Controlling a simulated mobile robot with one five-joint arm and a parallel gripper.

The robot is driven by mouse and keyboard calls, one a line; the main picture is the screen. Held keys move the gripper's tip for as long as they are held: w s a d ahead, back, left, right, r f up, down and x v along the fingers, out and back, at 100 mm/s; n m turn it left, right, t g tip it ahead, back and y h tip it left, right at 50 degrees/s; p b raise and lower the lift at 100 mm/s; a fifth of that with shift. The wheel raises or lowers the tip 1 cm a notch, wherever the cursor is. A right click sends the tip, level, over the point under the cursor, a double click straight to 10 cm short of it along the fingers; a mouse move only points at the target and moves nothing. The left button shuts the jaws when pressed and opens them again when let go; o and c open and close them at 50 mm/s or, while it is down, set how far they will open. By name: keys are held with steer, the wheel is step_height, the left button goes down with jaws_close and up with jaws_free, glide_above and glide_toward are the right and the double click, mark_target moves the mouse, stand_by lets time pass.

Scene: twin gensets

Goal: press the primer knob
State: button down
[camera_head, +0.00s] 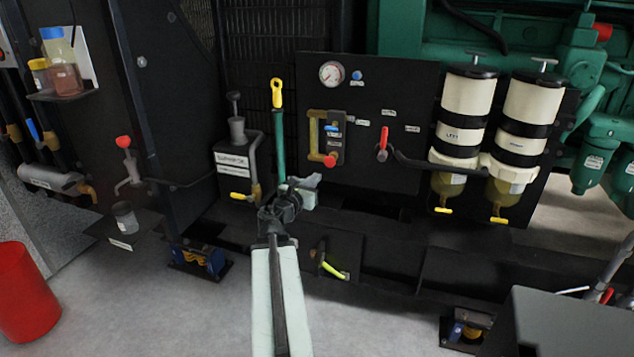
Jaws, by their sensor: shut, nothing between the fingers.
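My gripper (305,187) is pale green-grey with a dark wrist. It is shut and empty, in front of the lower left of the black panel (291,85). A red round knob (330,161) sits low on a brass-framed fitting (318,132) on that panel, a little above and right of my gripper, apart from it in the picture. I cannot read the labels, so I cannot tell which knob is the primer knob.
A green dipstick tube with a yellow loop (276,93) rises just behind my gripper. A red-handled valve (382,140) and two white filters (465,110) (526,118) are to the right. A grey box (575,325) stands lower right, a red bin (25,290) lower left.

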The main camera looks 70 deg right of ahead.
mark_target(327, 162)
steer(key=d, duration=0.8)
steer(key=shift+d+f, duration=0.1)
steer(key=shift+d, duration=0.2)
steer(key=shift+w+d, duration=0.1)
steer(key=shift+d, duration=0.4)
steer(key=d, duration=0.2)
steer(key=shift+w+d, duration=0.1)
steer(key=shift+d, duration=0.2)
steer(key=w+a, duration=0.1)
steer(key=a, duration=1.3)
steer(key=shift+a, duration=0.1)
